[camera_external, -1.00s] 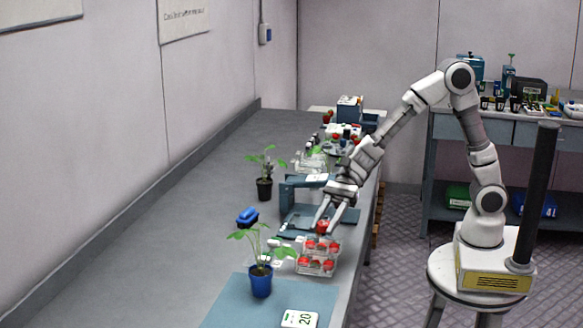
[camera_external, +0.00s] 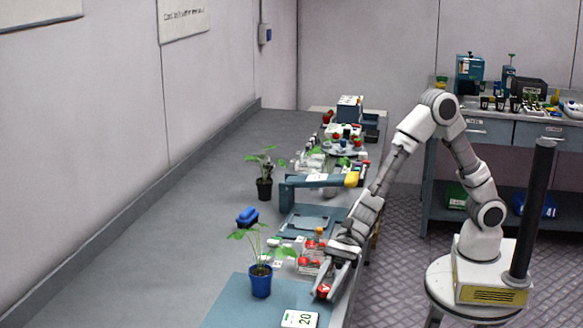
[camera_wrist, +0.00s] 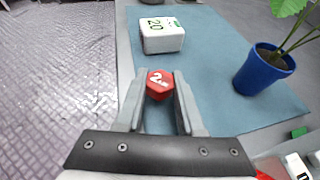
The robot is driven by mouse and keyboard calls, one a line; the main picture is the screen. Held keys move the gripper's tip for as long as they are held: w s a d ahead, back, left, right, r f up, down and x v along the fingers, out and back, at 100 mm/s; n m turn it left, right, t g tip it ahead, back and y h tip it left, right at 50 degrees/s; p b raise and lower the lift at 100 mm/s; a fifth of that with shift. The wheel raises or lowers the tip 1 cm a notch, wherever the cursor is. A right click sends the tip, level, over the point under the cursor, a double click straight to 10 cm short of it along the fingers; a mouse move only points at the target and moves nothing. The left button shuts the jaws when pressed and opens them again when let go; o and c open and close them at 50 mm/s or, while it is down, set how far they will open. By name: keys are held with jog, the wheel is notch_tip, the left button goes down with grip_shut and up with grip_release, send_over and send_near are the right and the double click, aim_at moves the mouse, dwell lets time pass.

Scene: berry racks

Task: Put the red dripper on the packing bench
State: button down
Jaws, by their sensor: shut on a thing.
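The red dripper (camera_external: 322,290) is a small red piece with a white "2" on its face, also in the wrist view (camera_wrist: 159,84). My gripper (camera_external: 326,282) is shut on it, with one finger on each side in the wrist view (camera_wrist: 158,95). It is over the near part of the long grey bench (camera_external: 190,250), by the bench's right edge and the blue mat (camera_external: 235,300). I cannot tell whether the dripper touches the mat. A clear rack (camera_external: 308,262) with red pieces stands just behind my gripper, partly hidden by it.
A white block marked "20" (camera_wrist: 162,36) sits on the mat near the dripper. A plant in a blue pot (camera_external: 261,280) stands to the left. A blue stand (camera_external: 290,195) is farther back. Another bench (camera_external: 480,127) with drawers stands at the back right.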

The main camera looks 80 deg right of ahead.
jog(key=shift+f, duration=0.35)
jog(key=shift+f, duration=0.2)
jog(key=c, duration=0.5)
grip_release()
